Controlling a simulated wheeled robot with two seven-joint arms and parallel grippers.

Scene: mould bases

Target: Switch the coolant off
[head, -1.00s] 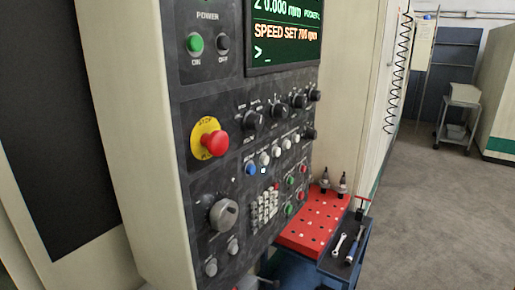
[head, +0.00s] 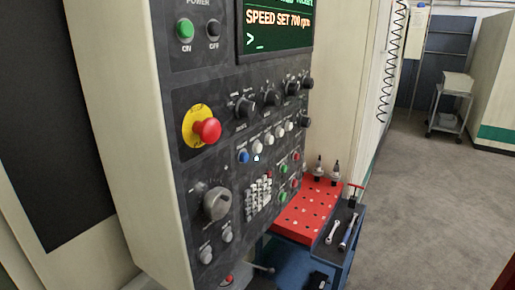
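The machine's dark control panel (head: 205,112) fills the left middle of the head view. A row of small round buttons runs across it: a blue button (head: 243,157) at the left end and several white ones (head: 268,139) to its right. The labels are too small to read, so I cannot tell which control is for coolant. Neither of my grippers is in view.
A red emergency stop (head: 207,129), several black knobs (head: 270,97) and a large grey dial (head: 215,203) share the panel. A red perforated tray (head: 308,212) and a tool cart with wrenches (head: 333,232) stand right of it. Open floor lies to the right.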

